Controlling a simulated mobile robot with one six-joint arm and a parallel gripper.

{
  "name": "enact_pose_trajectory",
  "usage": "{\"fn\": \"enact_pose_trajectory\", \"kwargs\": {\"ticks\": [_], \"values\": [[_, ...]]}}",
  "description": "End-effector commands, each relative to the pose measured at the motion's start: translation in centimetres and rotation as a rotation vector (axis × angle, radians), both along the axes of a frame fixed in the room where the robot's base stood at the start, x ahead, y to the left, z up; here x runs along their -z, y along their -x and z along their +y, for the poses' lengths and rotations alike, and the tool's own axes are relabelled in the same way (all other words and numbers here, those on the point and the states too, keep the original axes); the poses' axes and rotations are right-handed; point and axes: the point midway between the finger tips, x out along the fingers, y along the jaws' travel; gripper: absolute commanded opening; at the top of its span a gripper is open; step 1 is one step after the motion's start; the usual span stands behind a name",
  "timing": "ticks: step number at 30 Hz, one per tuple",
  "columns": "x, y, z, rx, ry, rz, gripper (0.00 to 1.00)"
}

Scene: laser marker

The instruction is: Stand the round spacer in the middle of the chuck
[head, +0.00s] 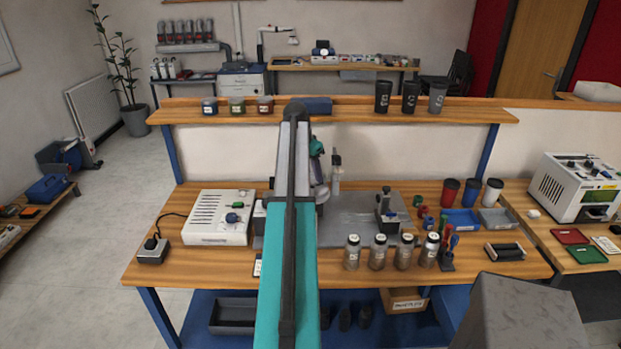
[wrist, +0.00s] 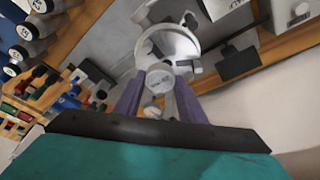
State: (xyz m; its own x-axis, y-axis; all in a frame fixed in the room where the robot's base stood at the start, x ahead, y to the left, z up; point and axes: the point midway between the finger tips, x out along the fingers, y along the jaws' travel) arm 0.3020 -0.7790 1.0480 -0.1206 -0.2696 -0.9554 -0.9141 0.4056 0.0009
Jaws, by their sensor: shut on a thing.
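In the wrist view my gripper (wrist: 158,88) has its two purple fingers shut on a small grey round piece with a mark on its face, which I take to be the round spacer (wrist: 160,79). Just beyond the fingertips is a pale round part with a bright rim, apparently the chuck (wrist: 168,38). The spacer overlaps its near edge in the picture; I cannot tell whether they touch. In the head view my arm hides most of the area around the gripper, and I cannot make out the spacer there.
A grey plate (head: 350,215) covers the middle of the wooden bench, with a small dark device (head: 386,207) on its right. Several lidded jars (head: 378,252) line the front. A white control box (head: 218,217) stands left. Cups and a blue tray (head: 461,221) are at right.

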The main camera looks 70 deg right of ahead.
Motion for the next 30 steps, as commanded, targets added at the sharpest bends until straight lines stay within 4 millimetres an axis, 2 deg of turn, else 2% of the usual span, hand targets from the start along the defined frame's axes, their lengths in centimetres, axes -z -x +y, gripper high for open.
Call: {"fn": "enact_pose_trajectory", "kwargs": {"ticks": [8,15,24,30], "values": [[0.0,-0.1,0.0,0.0,0.0,0.0,0.12],[0.0,-1.2,-1.2,-0.001,0.0,0.0,0.12],[2.8,-1.0,-0.8,-0.001,-0.001,0.0,0.12],[3.7,-1.0,-0.8,-0.001,0.0,0.0,0.12]]}}
